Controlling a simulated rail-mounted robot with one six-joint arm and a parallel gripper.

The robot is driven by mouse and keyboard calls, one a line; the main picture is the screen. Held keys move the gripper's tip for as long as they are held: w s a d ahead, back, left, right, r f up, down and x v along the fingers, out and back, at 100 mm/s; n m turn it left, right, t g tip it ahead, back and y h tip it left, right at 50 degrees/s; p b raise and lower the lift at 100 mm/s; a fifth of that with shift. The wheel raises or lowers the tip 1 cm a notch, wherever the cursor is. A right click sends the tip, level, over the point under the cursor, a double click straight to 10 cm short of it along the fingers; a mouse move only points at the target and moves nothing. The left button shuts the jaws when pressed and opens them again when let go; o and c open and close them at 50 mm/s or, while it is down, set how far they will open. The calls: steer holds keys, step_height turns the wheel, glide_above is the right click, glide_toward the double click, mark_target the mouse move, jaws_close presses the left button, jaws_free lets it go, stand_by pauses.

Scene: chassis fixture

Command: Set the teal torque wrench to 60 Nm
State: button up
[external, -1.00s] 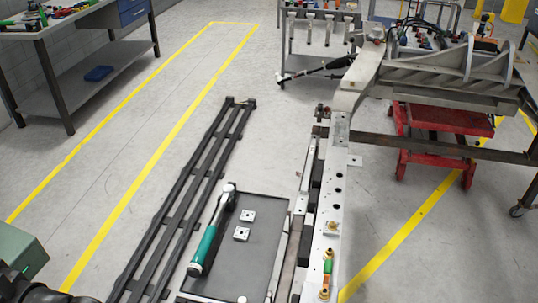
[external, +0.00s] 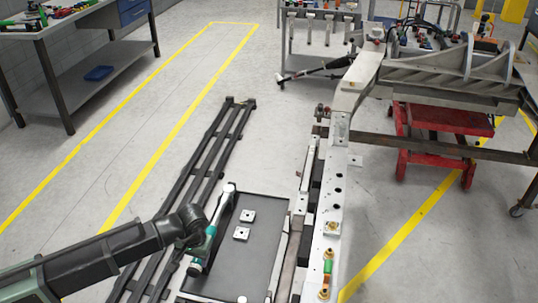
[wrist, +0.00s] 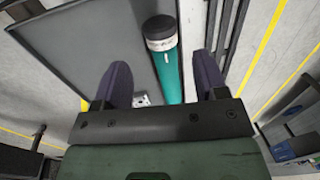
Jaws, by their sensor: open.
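The teal torque wrench (external: 195,267) lies lengthwise along the left side of a dark grey tray (external: 262,262), its silver head (external: 229,188) at the far end. My gripper (external: 207,240) is over its handle and hides part of it. In the wrist view the open fingers of my gripper (wrist: 162,80) are spread on either side of the wrench's teal handle (wrist: 170,75), apart from it. The black end cap (wrist: 160,32) with a pale band lies beyond the fingertips. Markings on the band are too small to read.
Two pale square plates with holes (external: 248,215) lie in the tray right of the wrench. A dark rail frame (external: 180,205) is on the left. A pale chassis beam (external: 330,205) with fittings runs along the right. A workbench (external: 80,40) stands at the back left.

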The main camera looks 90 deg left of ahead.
mark_target(194, 268)
steer(key=f+b, duration=0.2)
steer(key=f, duration=0.1)
steer(key=s+f+b, duration=0.1)
steer(key=f+b, duration=0.5)
steer(key=shift+s+a, duration=0.15)
steer(key=shift+r, duration=0.1)
steer(key=shift+c, duration=0.5)
